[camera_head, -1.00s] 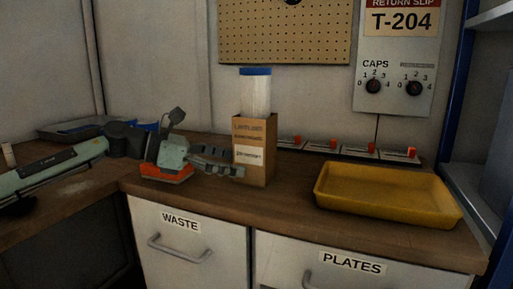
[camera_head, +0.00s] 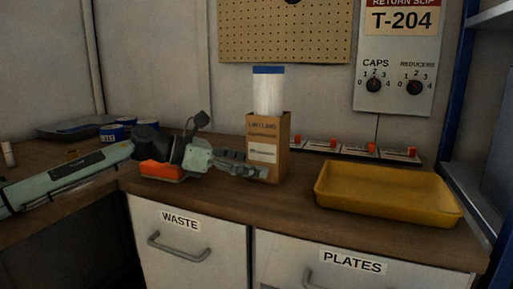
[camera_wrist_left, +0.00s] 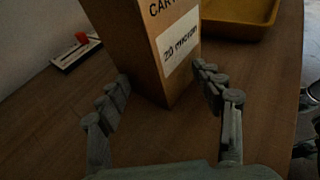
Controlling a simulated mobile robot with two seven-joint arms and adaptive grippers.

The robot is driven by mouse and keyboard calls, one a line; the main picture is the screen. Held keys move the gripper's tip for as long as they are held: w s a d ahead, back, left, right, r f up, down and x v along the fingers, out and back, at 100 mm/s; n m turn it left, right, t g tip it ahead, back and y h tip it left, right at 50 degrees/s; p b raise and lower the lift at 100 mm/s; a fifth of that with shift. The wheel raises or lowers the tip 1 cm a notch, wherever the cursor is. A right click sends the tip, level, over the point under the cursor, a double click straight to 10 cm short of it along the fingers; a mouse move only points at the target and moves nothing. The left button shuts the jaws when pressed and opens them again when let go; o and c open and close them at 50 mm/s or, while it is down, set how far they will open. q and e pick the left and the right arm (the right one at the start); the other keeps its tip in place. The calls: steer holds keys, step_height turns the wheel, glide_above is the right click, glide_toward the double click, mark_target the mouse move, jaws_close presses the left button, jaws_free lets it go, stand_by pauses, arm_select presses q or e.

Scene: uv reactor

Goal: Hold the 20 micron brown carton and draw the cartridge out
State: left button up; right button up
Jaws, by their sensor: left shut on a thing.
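The brown carton (camera_head: 267,135) stands on the wooden counter. Its label reads 20 micron in the left wrist view (camera_wrist_left: 178,50). A white cartridge (camera_head: 268,95) with a blue top cap sticks upright out of the carton's open top; its lower part is hidden inside. My left gripper (camera_head: 258,170) reaches in from the left, low on the carton, and is shut on it. In the left wrist view its fingers (camera_wrist_left: 160,82) lie on either side of the carton's lower part. My right gripper is not in view.
A yellow tray (camera_head: 388,193) stands to the right of the carton. Behind it is a row of small plates with red parts (camera_head: 340,147). A T-204 panel (camera_head: 397,60) hangs on the wall.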

arm_select(q)
jaws_close()
steer(key=shift+o, duration=1.7)
jaws_free()
